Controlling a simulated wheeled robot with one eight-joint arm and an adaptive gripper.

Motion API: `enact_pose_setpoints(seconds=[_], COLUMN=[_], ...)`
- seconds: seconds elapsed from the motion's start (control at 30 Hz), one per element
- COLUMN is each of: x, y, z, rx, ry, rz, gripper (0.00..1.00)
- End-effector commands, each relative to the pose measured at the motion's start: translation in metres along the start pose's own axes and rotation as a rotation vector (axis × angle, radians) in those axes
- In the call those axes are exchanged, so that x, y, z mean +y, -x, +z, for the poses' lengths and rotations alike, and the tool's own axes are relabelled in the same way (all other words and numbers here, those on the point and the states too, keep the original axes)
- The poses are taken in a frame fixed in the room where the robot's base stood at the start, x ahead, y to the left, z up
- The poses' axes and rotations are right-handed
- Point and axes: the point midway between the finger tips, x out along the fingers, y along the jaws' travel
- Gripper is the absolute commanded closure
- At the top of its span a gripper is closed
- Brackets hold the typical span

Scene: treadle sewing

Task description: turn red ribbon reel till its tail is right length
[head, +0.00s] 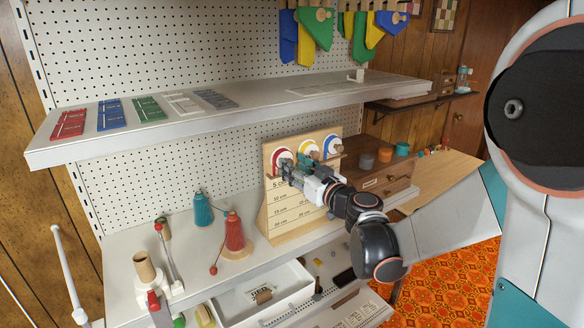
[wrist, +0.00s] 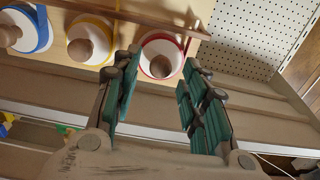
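The red ribbon reel (head: 275,154), a white disc with a red ring, is at the left of three reels on an upright wooden board (head: 268,222). The board has length marks such as 5 cm and 10 cm. My gripper (head: 283,171) is in front of the red reel and partly covers it. In the wrist view the red reel (wrist: 147,44) with its round wooden knob (wrist: 159,66) lies beyond and between the fingertips (wrist: 162,60). The fingers are apart, with a gap on both sides of the knob. I cannot make out a red tail.
The yellow reel (head: 308,148) and blue reel (head: 331,145) are right of the red one. A red thread cone (head: 234,232) and a teal cone (head: 203,211) stand left of the board. A shelf (head: 250,108) hangs above; a wooden drawer box (head: 385,180) is at right.

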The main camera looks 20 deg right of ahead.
Motion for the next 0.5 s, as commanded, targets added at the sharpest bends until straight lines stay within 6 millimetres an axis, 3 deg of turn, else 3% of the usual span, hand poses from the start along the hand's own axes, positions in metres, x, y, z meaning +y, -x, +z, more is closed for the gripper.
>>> enact_pose_setpoints(seconds=[0.2, 0.5], x=[0.000, 0.000], y=[-0.016, -0.018], z=[0.000, 0.000], rx=[0.000, 0.000], ry=[0.000, 0.000], rz=[-0.001, 0.000], gripper=[0.60, 0.60])
